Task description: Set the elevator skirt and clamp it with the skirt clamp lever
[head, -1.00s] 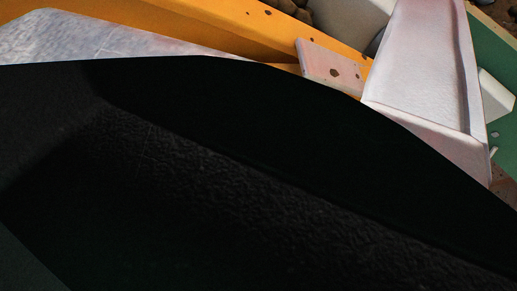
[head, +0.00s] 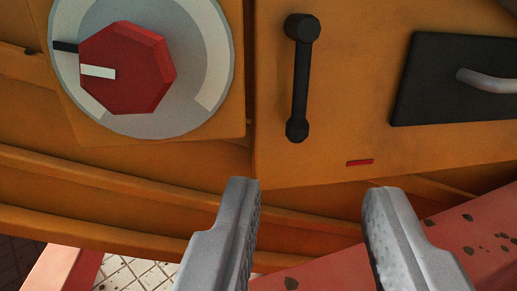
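My gripper (head: 316,188) is open and empty, its two grey fingers pointing up towards an orange panel (head: 310,160). A black lever or handle (head: 300,80) with round ends stands upright on the panel, above and between the fingertips and apart from them. To its right, a grey metal lever (head: 490,81) comes out of a black plate (head: 430,85). I cannot tell which of these is the skirt clamp lever. The elevator skirt cannot be made out for sure in this view.
A red knob (head: 135,75) with a white pointer sits on a grey dial (head: 210,50) at the upper left. A small red mark (head: 360,162) is below the black plate. A spotted red beam (head: 455,240) runs behind the right finger. Patterned flooring (head: 125,270) shows at the lower left.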

